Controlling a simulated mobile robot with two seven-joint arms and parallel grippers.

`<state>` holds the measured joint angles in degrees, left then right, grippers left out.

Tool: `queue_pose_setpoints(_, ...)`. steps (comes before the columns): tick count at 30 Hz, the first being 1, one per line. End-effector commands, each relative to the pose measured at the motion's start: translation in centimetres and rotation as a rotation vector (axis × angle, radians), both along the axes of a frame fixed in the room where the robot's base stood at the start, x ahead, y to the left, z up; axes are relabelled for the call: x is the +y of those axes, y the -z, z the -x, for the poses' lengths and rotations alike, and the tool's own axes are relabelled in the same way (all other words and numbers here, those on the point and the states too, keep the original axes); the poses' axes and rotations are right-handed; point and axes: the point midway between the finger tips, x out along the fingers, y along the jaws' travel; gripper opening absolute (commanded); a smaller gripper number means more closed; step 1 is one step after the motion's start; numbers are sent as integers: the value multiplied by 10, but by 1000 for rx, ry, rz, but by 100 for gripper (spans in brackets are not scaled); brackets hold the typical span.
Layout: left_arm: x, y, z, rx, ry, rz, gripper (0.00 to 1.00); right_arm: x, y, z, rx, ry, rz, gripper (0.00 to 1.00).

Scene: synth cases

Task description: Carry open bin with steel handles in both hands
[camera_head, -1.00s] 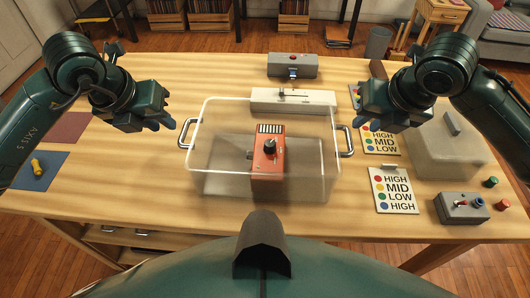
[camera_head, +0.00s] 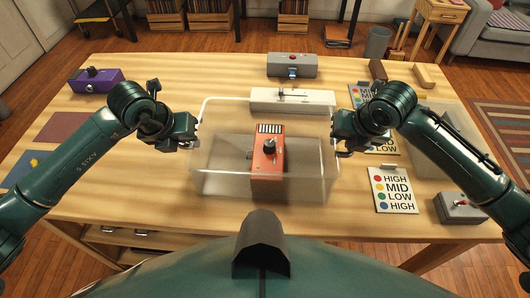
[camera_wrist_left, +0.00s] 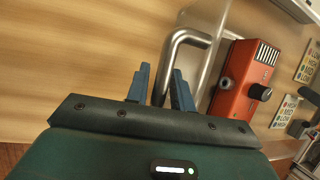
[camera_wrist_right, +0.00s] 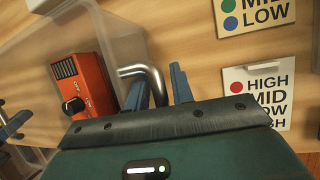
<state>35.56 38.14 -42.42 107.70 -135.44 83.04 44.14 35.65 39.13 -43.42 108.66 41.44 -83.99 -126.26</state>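The clear open bin (camera_head: 222,180) stands on the wooden table in the middle of the head view. My left gripper (camera_head: 190,139) is at its left side and my right gripper (camera_head: 341,140) at its right side. In the left wrist view the steel left handle (camera_wrist_left: 190,37) runs between the open blue fingers (camera_wrist_left: 160,90). In the right wrist view the steel right handle (camera_wrist_right: 140,71) reaches between the open fingers (camera_wrist_right: 159,88). Neither gripper is closed on its handle. The arms mostly hide both handles in the head view.
An orange-red box with a black knob (camera_head: 267,160) is in the bin. Behind it are a white device (camera_head: 292,101) and a grey one (camera_head: 292,65). Label cards (camera_head: 393,190) and a grey button box (camera_head: 458,208) are at right. A purple device (camera_head: 96,80) sits far left.

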Motion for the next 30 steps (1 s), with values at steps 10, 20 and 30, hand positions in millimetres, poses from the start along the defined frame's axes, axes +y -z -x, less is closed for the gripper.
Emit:
queue_pose_setpoints(10,0,0,0,0,0,0,2,0,0,0,0,0,0,2)
queue_pose_setpoints(20,0,-1,0,0,0,0,0,0,-1,0,0,1,0,0)
queue_pose_setpoints(30,0,-6,-1,-4,0,1,0,0,-6,-1,-3,1,-1,0)
